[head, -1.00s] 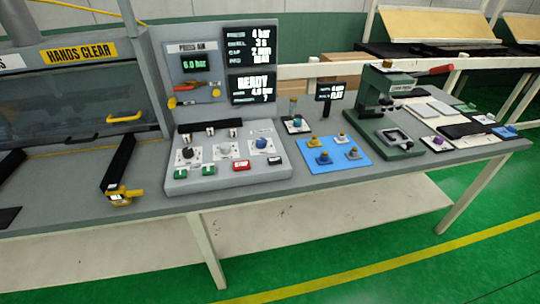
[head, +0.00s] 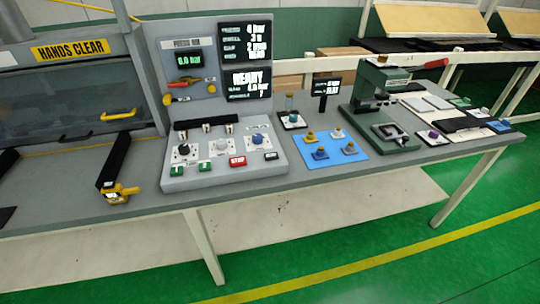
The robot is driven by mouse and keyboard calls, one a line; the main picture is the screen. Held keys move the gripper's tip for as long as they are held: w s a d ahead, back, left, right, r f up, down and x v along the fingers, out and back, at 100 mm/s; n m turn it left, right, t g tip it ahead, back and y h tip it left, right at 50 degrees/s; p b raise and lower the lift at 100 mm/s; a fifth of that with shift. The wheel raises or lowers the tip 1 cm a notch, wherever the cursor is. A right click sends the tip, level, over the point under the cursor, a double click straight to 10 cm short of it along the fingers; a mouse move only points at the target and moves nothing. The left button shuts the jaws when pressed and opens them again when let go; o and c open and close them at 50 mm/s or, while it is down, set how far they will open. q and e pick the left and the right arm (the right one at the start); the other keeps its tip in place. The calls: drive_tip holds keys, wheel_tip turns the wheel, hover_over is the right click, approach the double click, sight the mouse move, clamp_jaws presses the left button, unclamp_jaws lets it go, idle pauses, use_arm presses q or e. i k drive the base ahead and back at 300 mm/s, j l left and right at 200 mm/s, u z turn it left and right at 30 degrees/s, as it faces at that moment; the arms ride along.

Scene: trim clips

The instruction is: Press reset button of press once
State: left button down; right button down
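The press's grey control console (head: 185,184) stands on the workbench. Its sloped face carries a black knob (head: 184,149), a white knob and a blue knob (head: 257,139). Along its front edge are two green buttons (head: 176,170), a red button marked STOP (head: 237,161) and a dark button (head: 271,156). The lettering on the dark button is too small to read, so I cannot tell which control is the reset. The press (head: 75,95) has a HANDS CLEAR sign. Neither of my grippers is in view.
A yellow device (head: 120,192) at the end of a black bar lies left of the console. Right of the console are a blue mat (head: 334,150) with several small parts and a green hand press (head: 368,95). The bench front (head: 320,185) is clear.

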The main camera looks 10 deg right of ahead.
sight(273, 155)
drive_tip(key=i+j+z, duration=0.35)
drive_tip(key=j, duration=0.25)
drive_tip(key=i+j+z, duration=0.15)
drive_tip(key=j, duration=0.2)
drive_tip(key=i+j+z, duration=0.2)
drive_tip(key=j, duration=0.15)
drive_tip(key=i+j+z, duration=0.15)
drive_tip(key=j, duration=0.2)
drive_tip(key=i+j+z, duration=0.15)
drive_tip(key=j, duration=0.25)
drive_tip(key=k, duration=0.05)
